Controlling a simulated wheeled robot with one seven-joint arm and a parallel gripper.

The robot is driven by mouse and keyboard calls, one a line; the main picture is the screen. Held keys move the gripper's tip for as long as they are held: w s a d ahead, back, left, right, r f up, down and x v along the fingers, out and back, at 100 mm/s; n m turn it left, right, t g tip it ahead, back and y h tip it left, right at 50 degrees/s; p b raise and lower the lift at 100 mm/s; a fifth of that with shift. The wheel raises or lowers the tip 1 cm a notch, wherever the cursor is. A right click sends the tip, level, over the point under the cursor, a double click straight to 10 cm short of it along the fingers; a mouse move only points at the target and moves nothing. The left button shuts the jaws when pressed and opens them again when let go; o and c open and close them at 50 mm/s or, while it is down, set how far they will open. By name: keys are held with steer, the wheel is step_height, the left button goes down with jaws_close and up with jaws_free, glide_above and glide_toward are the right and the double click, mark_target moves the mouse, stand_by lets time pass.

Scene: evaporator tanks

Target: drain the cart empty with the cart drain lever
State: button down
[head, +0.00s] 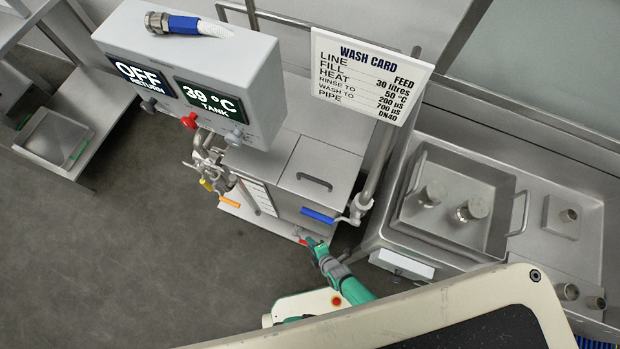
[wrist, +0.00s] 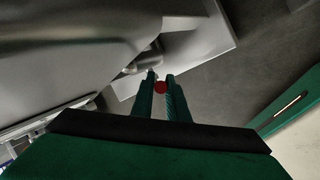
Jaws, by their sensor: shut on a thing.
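The wash cart (head: 306,160) stands in the middle of the head view, with its grey control box (head: 215,75) above its left side. The cart drain lever, low at the cart's front, shows as a small red end (head: 302,241). My gripper (head: 309,242) reaches it from the lower right. In the wrist view the red lever end (wrist: 160,87) sits between the tips of my green fingers (wrist: 161,90), which are shut on it. The rest of the lever is mostly hidden. The lidded tank hides any liquid inside.
The displays read OFF RETURN (head: 140,73) and 39 °C TANK (head: 208,98). A blue lever (head: 318,215) sits above my gripper; yellow (head: 206,185) and orange (head: 229,202) levers sit left. A wash card (head: 368,75) hangs behind. A sink bench (head: 570,250) stands right.

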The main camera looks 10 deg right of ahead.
steer(key=shift+a, duration=0.15)
steer(key=c, duration=1.7)
jaws_free()
steer(key=shift+r, duration=0.6)
step_height(320, 180, up, 2)
steer(key=shift+r, duration=0.15)
steer(key=s+r, duration=0.3)
steer(key=s, duration=0.1)
steer(key=s+a+r, duration=0.1)
steer(key=s+r, duration=0.2)
steer(key=s, duration=0.2)
steer(key=s+a+r, duration=0.1)
steer(key=s+r, duration=0.2)
steer(key=s, duration=0.1)
steer(key=shift+s+a+r, duration=0.1)
steer(key=shift+s+r, duration=0.2)
steer(key=shift+s, duration=0.05)
